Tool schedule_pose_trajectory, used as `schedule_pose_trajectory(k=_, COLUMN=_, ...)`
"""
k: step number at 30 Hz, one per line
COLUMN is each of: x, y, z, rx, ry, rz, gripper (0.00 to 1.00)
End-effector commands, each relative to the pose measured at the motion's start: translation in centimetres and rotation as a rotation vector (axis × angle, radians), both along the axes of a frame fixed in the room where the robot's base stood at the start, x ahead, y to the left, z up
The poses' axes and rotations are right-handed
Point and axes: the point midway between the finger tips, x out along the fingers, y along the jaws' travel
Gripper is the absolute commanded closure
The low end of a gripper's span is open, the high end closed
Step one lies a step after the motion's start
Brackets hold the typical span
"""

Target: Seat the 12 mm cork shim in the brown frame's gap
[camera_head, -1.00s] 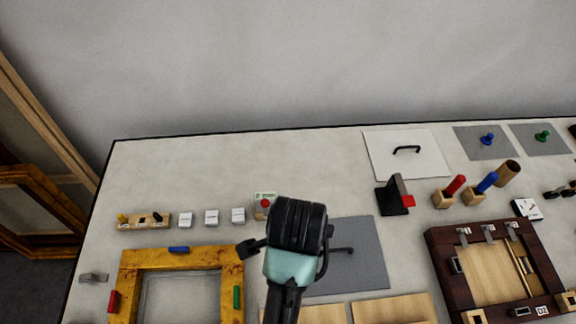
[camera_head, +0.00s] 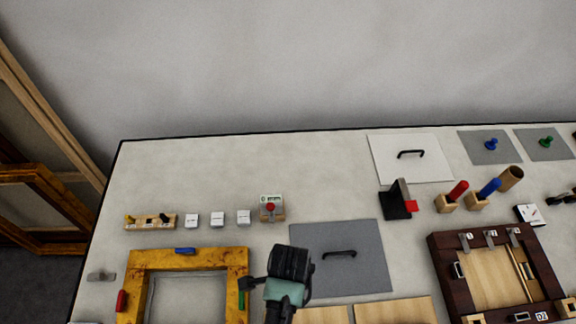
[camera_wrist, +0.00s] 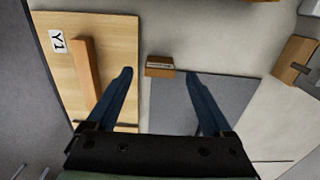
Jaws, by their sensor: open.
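The dark brown frame (camera_head: 440,262) lies at the right of the table in the head view, with a light wood panel (camera_head: 488,278) inside it. A narrow gap shows beside a thin strip at the panel's right. My gripper (camera_wrist: 158,73) is open and empty in the wrist view. A small brown block with a white label (camera_wrist: 160,62) shows between and just beyond the fingertips; it may be the cork shim, but its size mark is unreadable. The fingers do not visibly touch it. In the head view my arm hides the fingertips.
A wooden board (camera_wrist: 62,22) marked Y1 carries an upright-looking wood strip (camera_wrist: 87,68) near the left finger. A grey sheet with a handle (camera_head: 362,278) lies right of my arm. A yellow frame (camera_head: 190,257) is at left, a red-button box (camera_head: 272,208) behind.

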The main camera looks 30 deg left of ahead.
Motion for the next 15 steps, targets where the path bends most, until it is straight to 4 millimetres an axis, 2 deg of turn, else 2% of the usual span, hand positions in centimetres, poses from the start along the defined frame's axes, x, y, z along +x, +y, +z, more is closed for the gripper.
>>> schedule_pose_trajectory(k=6, x=-0.2, y=0.1, z=-2.5, rx=0.0, ry=0.0, rz=0.0, gripper=0.15)
schedule_pose_trajectory(k=15, x=-0.2, y=0.1, z=-3.1, rx=0.0, ry=-0.002, rz=0.001, gripper=0.15)
